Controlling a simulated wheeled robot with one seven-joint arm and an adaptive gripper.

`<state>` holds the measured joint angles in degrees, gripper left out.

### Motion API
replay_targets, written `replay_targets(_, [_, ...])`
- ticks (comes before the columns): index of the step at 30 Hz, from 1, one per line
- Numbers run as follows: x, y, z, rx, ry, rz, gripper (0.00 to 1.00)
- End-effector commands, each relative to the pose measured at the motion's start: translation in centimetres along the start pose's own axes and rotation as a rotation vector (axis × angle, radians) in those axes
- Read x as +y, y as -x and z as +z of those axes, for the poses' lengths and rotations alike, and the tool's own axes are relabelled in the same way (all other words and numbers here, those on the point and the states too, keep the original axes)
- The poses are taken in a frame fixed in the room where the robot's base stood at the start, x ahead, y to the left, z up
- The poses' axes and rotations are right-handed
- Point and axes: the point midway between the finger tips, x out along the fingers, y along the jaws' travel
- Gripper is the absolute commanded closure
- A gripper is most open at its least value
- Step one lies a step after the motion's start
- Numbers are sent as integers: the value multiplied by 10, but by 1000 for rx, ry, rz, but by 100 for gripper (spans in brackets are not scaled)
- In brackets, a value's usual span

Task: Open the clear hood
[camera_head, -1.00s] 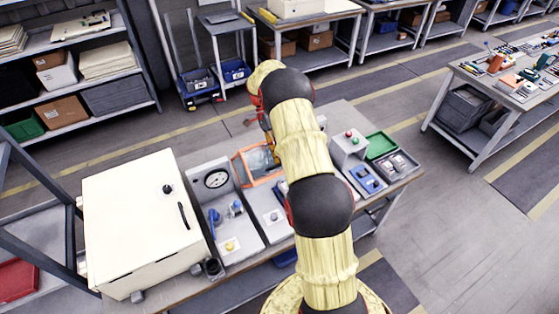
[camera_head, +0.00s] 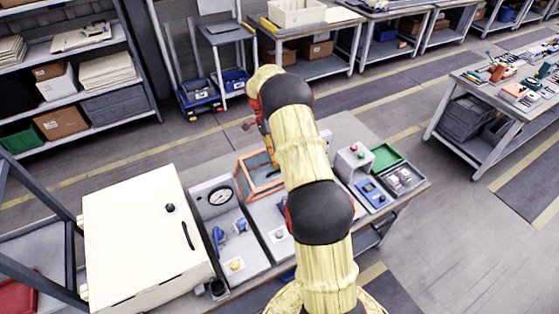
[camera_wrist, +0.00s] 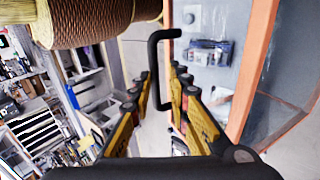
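The clear hood (camera_head: 258,172) is a see-through box with an orange frame on the bench. It stands between the gauge panel and my arm, which hides its right part. In the wrist view its orange frame (camera_wrist: 259,60) and clear pane (camera_wrist: 285,85) fill the right side. A black bracket-shaped handle (camera_wrist: 153,75) stands out beside the frame. My gripper (camera_wrist: 161,78) is open, with its yellow and black fingers on either side of the handle. The handle appears to lie between the fingertips; I cannot tell whether they touch it. The head view mostly hides the gripper behind my arm.
A cream cabinet (camera_head: 140,235) and a grey panel with a gauge (camera_head: 220,196) stand left of the hood. A control box (camera_head: 353,160), blue unit (camera_head: 374,193) and green tray (camera_head: 386,157) sit to the right. A ribbed brown cylinder (camera_wrist: 90,20) is close in the wrist view.

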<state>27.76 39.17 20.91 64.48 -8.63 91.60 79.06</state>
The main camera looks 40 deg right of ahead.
Motion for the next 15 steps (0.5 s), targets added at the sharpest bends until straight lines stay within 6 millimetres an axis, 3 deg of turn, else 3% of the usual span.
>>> replay_targets(1, [-4, -7, 2, -4, 2, 3, 87])
replay_targets(9, [-3, -4, 2, -2, 3, -1, 72])
replay_targets(15, [-2, 12, 1, -1, 2, -4, 72])
